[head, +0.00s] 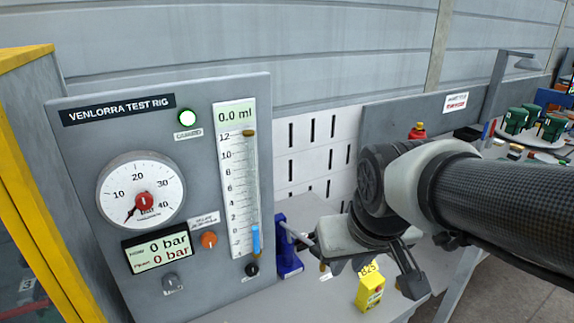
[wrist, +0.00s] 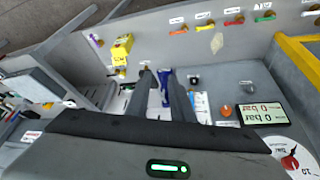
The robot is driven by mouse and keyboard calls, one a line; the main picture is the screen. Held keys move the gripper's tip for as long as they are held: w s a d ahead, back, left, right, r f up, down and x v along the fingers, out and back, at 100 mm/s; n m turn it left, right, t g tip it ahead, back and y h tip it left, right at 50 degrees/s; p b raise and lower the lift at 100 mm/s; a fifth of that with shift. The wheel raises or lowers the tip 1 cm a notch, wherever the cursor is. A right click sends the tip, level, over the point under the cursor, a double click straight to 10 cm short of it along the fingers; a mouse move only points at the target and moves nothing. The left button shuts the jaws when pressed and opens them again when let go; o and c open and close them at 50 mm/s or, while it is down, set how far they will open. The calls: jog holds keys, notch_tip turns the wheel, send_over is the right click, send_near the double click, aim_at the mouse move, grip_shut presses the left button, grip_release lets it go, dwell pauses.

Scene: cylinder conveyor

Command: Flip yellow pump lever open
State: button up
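My gripper (head: 368,266) is open above the bench at the right of the test rig, with its fingers apart and pointing down. In the wrist view my gripper (wrist: 160,78) has a blue upright part (wrist: 164,92) showing between its fingers. That blue part also stands on the bench beside the rig in the head view (head: 288,250); I cannot tell whether the fingers touch it. A yellow box (head: 371,291) with a red button stands near the bench's front, also seen in the wrist view (wrist: 121,47).
The grey test rig panel (head: 85,150) stands at left, with a dial (head: 140,190) and a display reading 0 bar (head: 158,252). A row of small coloured handles with labels (wrist: 206,27) lines the bench edge in the wrist view. A yellow post (head: 30,190) is at far left.

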jog(key=w+a+f+b, duration=0.1)
jog(key=a+f+b, duration=0.1)
jog(key=f, duration=0.3)
jog(key=w+a+f+n+b, duration=0.1)
jog(key=w+a+f+b, duration=0.1)
jog(key=f, duration=0.3)
jog(key=w+a+f+n+g+b, duration=0.1)
jog(key=w+a+f+b, duration=0.1)
jog(key=a+f, duration=0.2)
jog(key=shift+a+f+y+b, duration=0.2)
jog(key=shift+f+y+b, duration=0.2)
jog(key=shift+f, duration=0.65)
grip_shut()
jog(key=w+a+f+n+g+b, duration=0.1)
jog(key=a+f+n+b, duration=0.1)
jog(key=a+f+b, duration=0.2)
jog(key=a+f, duration=0.3)
jog(key=f, duration=0.5)
jog(key=shift+w+a+y+b, duration=0.15)
jog(key=shift+a+y+b, duration=0.15)
jog(key=shift+a, duration=0.05)
